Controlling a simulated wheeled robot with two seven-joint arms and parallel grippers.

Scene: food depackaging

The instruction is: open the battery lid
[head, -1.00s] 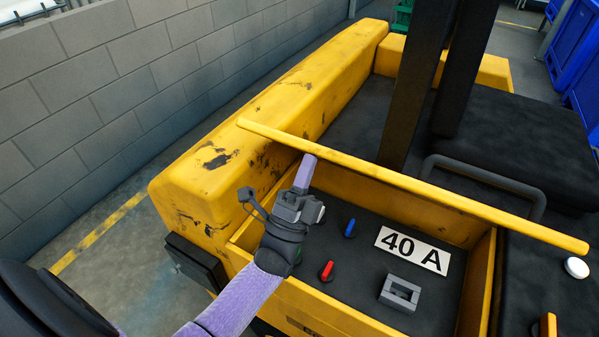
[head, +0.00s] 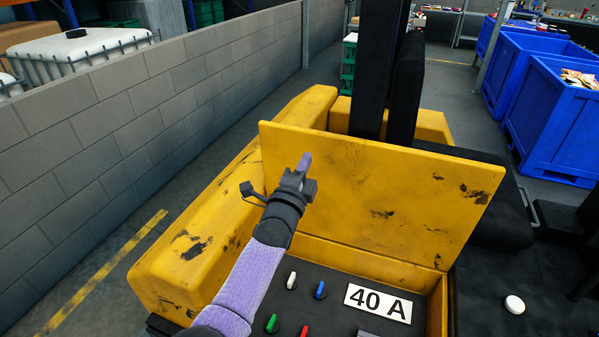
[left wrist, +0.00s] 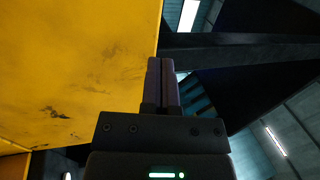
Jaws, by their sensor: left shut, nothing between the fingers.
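The yellow battery lid (head: 380,185) stands raised and tilted up along the far side of the battery box in the head view. Its scuffed inner face shows. My left gripper (head: 304,163) is shut and empty, in front of the lid's left part, with its fingers pointing up. I cannot tell whether it touches the lid. In the left wrist view, the shut fingers (left wrist: 163,82) lie at the edge of the yellow lid (left wrist: 70,70). My right gripper is not in view.
The open box holds a "40 A" label (head: 378,303) and white, blue, green and red knobs. A dark mast (head: 378,70) rises behind the lid. A grey block wall (head: 150,100) runs along the left. Blue crates (head: 555,115) stand at the back right.

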